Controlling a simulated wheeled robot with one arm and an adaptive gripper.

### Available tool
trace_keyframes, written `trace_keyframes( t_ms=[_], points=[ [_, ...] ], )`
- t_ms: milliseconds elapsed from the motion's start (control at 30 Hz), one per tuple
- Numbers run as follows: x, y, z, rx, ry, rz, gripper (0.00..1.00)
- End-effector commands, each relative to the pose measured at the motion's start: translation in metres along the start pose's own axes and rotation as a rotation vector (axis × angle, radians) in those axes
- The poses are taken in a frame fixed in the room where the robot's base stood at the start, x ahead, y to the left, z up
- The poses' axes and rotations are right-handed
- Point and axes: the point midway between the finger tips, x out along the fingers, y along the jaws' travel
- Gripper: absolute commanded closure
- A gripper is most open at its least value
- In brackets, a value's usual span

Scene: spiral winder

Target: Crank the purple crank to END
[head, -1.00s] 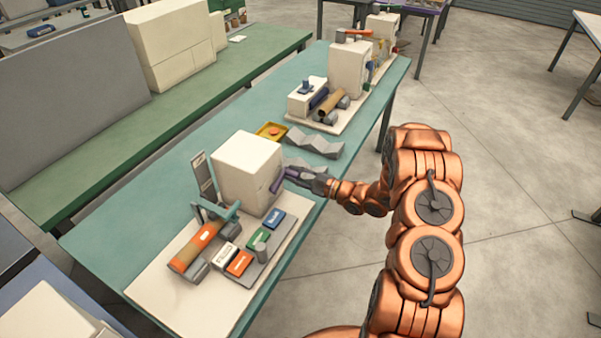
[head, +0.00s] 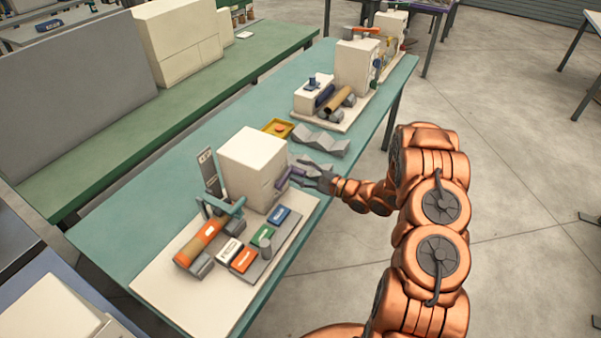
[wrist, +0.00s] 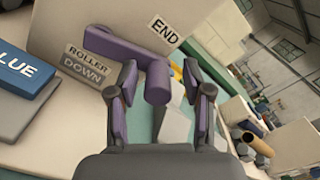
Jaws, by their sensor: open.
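The purple crank (wrist: 118,52) is on the side of a white box (head: 250,165). Its arm runs toward the upper left in the wrist view and its handle (wrist: 158,84) sticks out toward me. The END label (wrist: 163,32) is just above and right of the handle. A ROLLER DOWN label (wrist: 86,65) is below the crank arm. My gripper (wrist: 163,82) is open, with one finger on each side of the handle and visible gaps. In the head view the crank (head: 290,178) is small, and my gripper (head: 308,174) is beside it.
The box stands on a cream board (head: 165,290) on a teal table (head: 130,215). A blue button (head: 279,215) and other buttons are in front of it. Grey zigzag blocks (head: 320,140) and a yellow tray (head: 277,128) lie behind.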

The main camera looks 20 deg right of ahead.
Motion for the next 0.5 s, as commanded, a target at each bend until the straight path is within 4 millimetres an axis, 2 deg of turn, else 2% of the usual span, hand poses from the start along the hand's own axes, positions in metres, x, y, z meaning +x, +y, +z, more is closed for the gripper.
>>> trace_keyframes(
  t_ms=[233,500],
  points=[
    [-0.012,-0.001,0.000,0.000,0.001,-0.001,0.50],
    [-0.052,-0.001,-0.001,0.000,0.002,-0.003,0.50]
  ],
)
